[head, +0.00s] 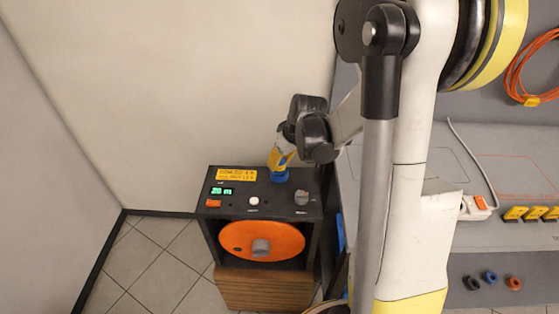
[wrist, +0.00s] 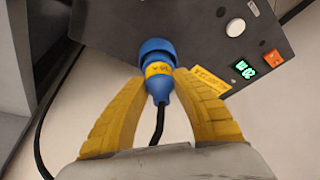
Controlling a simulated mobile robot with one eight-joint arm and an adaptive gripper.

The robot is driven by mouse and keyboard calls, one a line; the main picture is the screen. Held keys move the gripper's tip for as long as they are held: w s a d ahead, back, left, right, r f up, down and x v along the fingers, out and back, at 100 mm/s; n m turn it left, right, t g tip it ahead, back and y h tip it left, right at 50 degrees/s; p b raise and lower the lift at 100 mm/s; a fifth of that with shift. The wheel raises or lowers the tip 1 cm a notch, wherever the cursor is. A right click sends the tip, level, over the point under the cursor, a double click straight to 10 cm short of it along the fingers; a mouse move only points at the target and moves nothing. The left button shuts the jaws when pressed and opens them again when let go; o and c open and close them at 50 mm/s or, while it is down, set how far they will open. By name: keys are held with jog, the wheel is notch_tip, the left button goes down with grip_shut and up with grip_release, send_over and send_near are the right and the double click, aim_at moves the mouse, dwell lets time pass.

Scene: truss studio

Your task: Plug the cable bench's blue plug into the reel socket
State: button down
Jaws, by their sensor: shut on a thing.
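My gripper (head: 280,160) is over the top right part of the black reel box (head: 210,235). In the wrist view its yellow fingers (wrist: 160,85) are shut on the blue plug (wrist: 157,56), with the black cable running back between them. The plug's blue front (head: 279,177) is at the box's top panel, near the back edge. The reel socket itself is hidden behind the plug. I cannot tell whether the plug is fully seated or only touching.
The box's top has a green display (head: 222,191), a white button (head: 253,201), an orange switch (head: 213,203) and a grey knob (head: 302,197). An orange reel (head: 235,238) sits in its front. A grey bench (head: 500,150) with a white power strip (head: 476,208) stands right.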

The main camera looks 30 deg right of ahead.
jog(key=shift+c, duration=2.1)
grip_release()
notch_tip(320, 180, up, 9)
jog(key=p, duration=0.7)
jog(key=s+a+r+m+t+b, duration=0.1)
jog(key=s+a+r, duration=0.4)
jog(key=s+a, duration=0.2)
jog(key=s+a+r+m+t+b, duration=0.1)
jog(key=s+a+r, duration=0.4)
jog(key=s+a, duration=0.3)
jog(key=s, duration=0.2)
jog(key=shift+s+a+r+t+h+b, duration=0.15)
jog(key=shift+s+a+t+h+b, duration=0.15)
jog(key=shift+s+h+b, duration=0.1)
